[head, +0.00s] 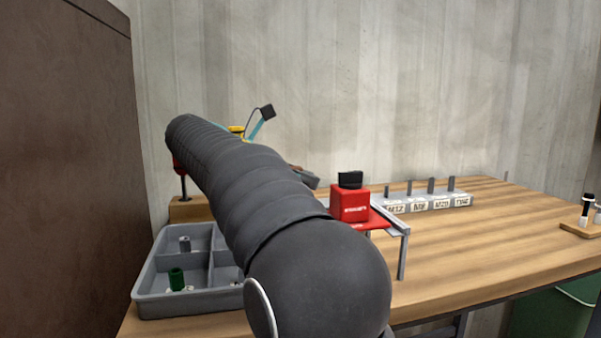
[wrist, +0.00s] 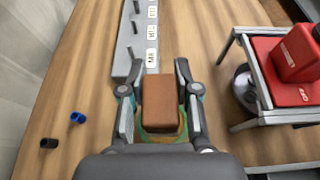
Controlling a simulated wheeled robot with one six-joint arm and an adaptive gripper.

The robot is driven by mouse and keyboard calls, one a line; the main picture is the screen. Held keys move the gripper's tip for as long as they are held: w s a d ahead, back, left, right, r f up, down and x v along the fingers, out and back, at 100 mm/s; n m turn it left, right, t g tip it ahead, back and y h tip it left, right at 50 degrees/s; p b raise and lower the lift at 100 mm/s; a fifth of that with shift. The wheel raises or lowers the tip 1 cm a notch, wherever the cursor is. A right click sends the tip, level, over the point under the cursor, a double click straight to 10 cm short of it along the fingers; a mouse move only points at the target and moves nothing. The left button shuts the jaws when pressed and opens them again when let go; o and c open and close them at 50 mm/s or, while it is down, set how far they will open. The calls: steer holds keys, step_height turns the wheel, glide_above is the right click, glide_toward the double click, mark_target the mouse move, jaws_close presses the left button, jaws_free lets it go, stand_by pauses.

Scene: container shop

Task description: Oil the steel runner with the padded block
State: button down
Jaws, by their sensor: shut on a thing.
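My gripper (wrist: 159,88) is shut on a brown block (wrist: 160,103), seen in the wrist view with a finger on each side. A greenish-yellow layer (wrist: 163,136) shows at the block's near end; its underside is hidden. In the head view my arm covers most of the gripper; only a dark finger part shows beyond it. I cannot pick out the steel runner for certain: a metal frame (head: 401,252) stands at the bench edge under a red unit (head: 350,204), and it also shows in the wrist view (wrist: 238,75). The block is apart from this frame.
A grey peg rack (wrist: 122,62) with labels lies beyond the block, also in the head view (head: 440,203). Blue (wrist: 78,117) and black (wrist: 48,143) small parts lie left. A grey divided tray (head: 160,305) stands front left.

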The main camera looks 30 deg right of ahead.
steer(key=shift+d+f, duration=0.1)
steer(key=shift+f, duration=0.35)
step_height(320, 180, down, 4)
steer(key=b, duration=0.5)
steer(key=shift+b, duration=0.4)
steer(key=shift+f, duration=0.45)
stand_by(0.5)
steer(key=shift+f+p, duration=0.2)
steer(key=shift+p, duration=0.2)
stand_by(2.4)
steer(key=shift+r, duration=0.15)
step_height(320, 180, up, 5)
steer(key=p, duration=0.5)
steer(key=shift+r, duration=1)
